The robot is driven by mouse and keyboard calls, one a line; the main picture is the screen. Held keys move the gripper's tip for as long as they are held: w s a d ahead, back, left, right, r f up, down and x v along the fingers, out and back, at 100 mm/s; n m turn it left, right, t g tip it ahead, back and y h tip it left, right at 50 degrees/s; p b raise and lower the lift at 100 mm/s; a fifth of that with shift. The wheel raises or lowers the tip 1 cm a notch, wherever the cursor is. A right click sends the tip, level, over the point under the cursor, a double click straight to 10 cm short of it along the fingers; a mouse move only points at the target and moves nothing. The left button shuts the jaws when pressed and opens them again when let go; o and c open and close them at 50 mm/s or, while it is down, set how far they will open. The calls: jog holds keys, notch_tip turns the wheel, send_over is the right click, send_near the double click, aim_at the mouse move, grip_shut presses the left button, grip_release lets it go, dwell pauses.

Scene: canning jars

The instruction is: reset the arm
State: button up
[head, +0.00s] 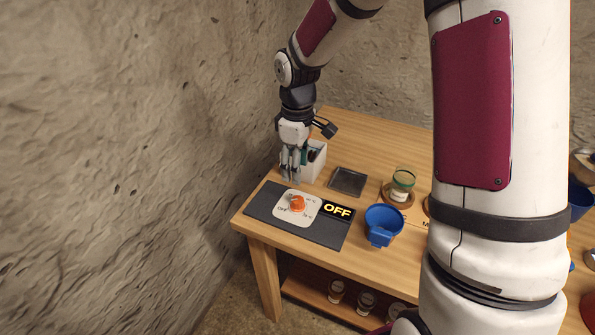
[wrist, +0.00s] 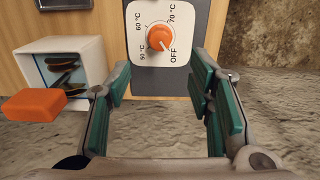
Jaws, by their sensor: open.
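My gripper (head: 291,179) points down just behind the dial panel, at the end of my raised arm. In the wrist view its teal-padded fingers (wrist: 161,72) are spread apart with nothing between them. The orange dial knob (head: 297,203) sits on a white plate marked with temperatures. In the wrist view the knob (wrist: 159,37) lies beyond the fingertips, apart from them, with its pointer toward OFF. A display (head: 337,211) beside the dial reads OFF.
A white box (head: 314,161) stands close beside my gripper; the wrist view shows dark items inside and an orange block (wrist: 33,104) nearby. A dark square tray (head: 348,181), a green-rimmed jar (head: 402,183) and a blue funnel (head: 381,224) stand rightward. A rough wall (head: 130,150) is at left.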

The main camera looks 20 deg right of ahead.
dwell(0.4)
jog(key=s+r+m+t+h, duration=0.1)
jog(key=s+r+m+t, duration=0.35)
jog(key=s+r, duration=1.35)
jog(key=s+m+y, duration=0.1)
jog(key=s+m, duration=0.3)
jog(key=s, duration=0.5)
jog(key=shift+s+r+m, duration=0.15)
jog(key=shift+m, duration=0.2)
